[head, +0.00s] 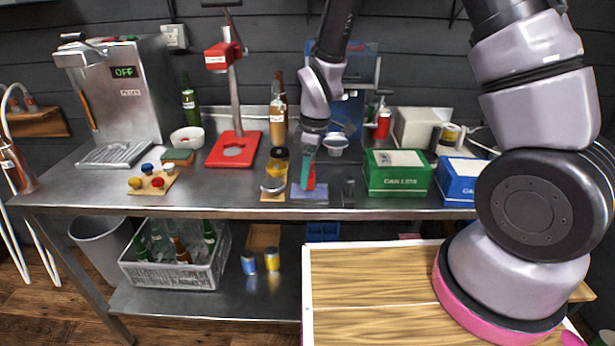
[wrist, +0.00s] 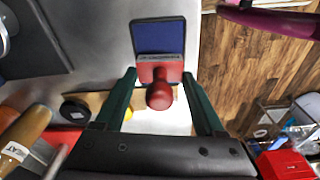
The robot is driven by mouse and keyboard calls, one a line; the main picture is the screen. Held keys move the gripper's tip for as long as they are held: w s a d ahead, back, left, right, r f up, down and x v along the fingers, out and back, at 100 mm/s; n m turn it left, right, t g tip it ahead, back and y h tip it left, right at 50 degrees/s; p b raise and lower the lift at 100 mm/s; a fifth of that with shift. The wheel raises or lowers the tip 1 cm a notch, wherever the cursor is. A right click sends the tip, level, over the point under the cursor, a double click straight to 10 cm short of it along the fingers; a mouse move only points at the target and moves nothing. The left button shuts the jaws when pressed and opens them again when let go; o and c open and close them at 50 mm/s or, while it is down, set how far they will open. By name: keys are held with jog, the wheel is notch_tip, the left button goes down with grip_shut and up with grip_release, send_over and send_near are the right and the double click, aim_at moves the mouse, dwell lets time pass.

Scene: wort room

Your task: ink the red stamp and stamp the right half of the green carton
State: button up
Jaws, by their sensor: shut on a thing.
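The red stamp (wrist: 160,94) is between my gripper's teal fingers (wrist: 160,76), with its round handle toward the wrist camera. In the head view my gripper (head: 308,176) is shut on the red stamp (head: 310,182), low over the blue ink pad (head: 310,196). In the wrist view the ink pad (wrist: 158,37) shows beyond the stamp, which overlaps its near edge. I cannot tell whether the stamp touches the pad. The green carton (head: 397,181) stands to the right on the bench, with a pale panel on its top.
A small dark block (head: 348,193) stands between the pad and the green carton. A blue carton (head: 456,183) is to the right, partly hidden by my arm. Jars (head: 275,173) stand left of the pad. A red press stand (head: 232,150) is farther left.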

jog(key=shift+r, duration=2.6)
